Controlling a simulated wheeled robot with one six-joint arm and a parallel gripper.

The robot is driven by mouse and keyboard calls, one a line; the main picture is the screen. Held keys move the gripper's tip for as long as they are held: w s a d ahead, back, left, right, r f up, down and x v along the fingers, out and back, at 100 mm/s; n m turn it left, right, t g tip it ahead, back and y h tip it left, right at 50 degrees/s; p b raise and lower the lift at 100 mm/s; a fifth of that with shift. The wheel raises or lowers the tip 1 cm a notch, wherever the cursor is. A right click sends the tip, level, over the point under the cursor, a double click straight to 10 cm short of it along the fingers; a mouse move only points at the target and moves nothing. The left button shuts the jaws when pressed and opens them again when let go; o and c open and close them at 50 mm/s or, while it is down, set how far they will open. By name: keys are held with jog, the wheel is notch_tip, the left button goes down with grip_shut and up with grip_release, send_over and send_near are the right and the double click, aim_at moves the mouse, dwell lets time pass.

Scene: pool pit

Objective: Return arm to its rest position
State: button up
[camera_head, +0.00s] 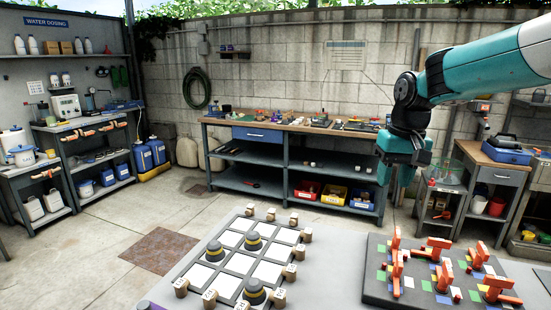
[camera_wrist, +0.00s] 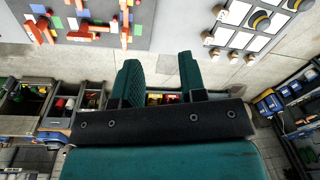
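My arm (camera_head: 480,68) is teal and white and reaches in from the upper right in the head view. My gripper (camera_head: 386,176) hangs from its end in front of the workbench, above the floor side of the grey tables. In the wrist view my gripper (camera_wrist: 158,75) shows two teal fingers set well apart, with nothing between them. Nothing touches the fingers.
A grey board (camera_head: 372,290) with orange valve-like handles lies below my arm at right. A white-square grid board (camera_head: 217,296) with several dark-and-yellow round pieces lies left of it. A long workbench (camera_head: 268,127) stands behind. Open floor (camera_head: 110,225) lies at left.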

jog(key=s+a+f+n+y, duration=0.1)
jog(key=s+a+n, duration=0.2)
jog(key=s, duration=1.2)
jog(key=s+a+f+n+y, duration=0.1)
jog(key=s+a+n, duration=0.3)
jog(key=s, duration=1.2)
jog(key=a+y, duration=0.1)
jog(key=a, duration=0.3)
jog(key=shift+a+f+g, duration=0.2)
jog(key=shift+f+g, duration=0.05)
jog(key=shift+g, duration=0.05)
jog(key=shift+s, duration=0.1)
